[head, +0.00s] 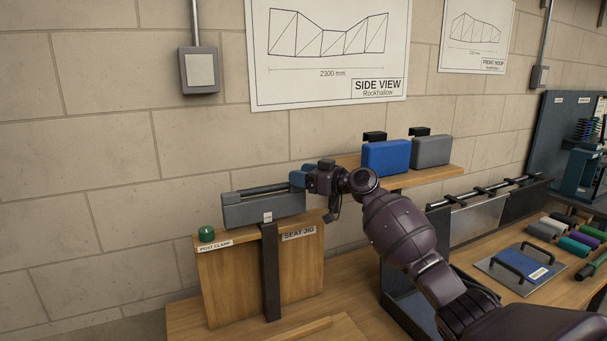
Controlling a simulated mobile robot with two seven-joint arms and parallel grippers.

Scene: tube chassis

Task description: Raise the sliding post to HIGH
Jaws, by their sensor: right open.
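The dark sliding post (270,272) stands upright against the front of the wooden seat jig board (228,285). A grey block (245,213) with a dark bar along its top sits at the post's upper end, and a small pale tag is on the post below it. A green knob (207,233) sits on the board's top left, above the label POST CLAMP. My right gripper (298,178) has blue fingers and is open at the right end of the grey block. I cannot tell whether it touches the block. No HIGH mark is readable. My left gripper is out of view.
A wooden shelf (435,176) behind the right gripper holds a blue case (386,158) and a grey case (431,151). A plate with dark handles (520,268) and several coloured rolls lie on the bench at right.

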